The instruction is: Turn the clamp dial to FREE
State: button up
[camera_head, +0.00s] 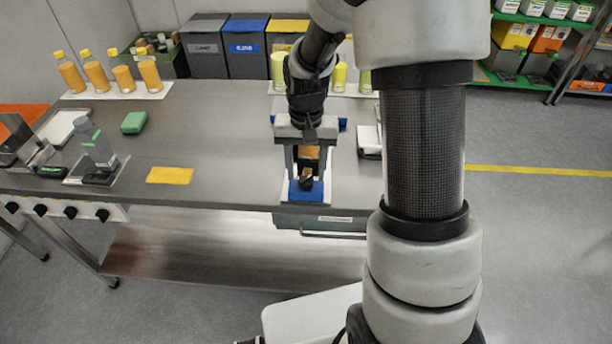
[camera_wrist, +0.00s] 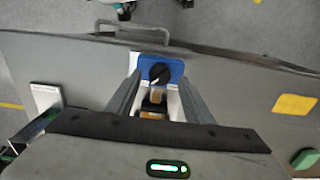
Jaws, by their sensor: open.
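The clamp dial (camera_head: 306,183) is a small black knob on a blue plate (camera_head: 297,194) near the table's front edge. In the wrist view the dial (camera_wrist: 160,73) shows a pale pointer mark slanting to the lower left. No lettering is readable on the blue plate (camera_wrist: 175,66), so the marked setting cannot be told. My gripper (camera_head: 307,175) is open above the plate, with one finger to each side of the dial. In the wrist view my gripper (camera_wrist: 160,82) also straddles the dial, and I see no contact. An orange-brown block (camera_wrist: 156,96) shows between the fingers.
A yellow card (camera_head: 169,175) and a green block (camera_head: 133,122) lie to the left. Orange bottles (camera_head: 96,72) stand at the back left, and grey bins (camera_head: 204,46) along the back. A drawer (camera_head: 330,225) is below the front edge. The table's middle is clear.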

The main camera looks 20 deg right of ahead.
aim_at(305, 182)
jog(key=shift+f, duration=1.2)
jog(key=c, duration=1)
jog(key=shift+c, duration=0.2)
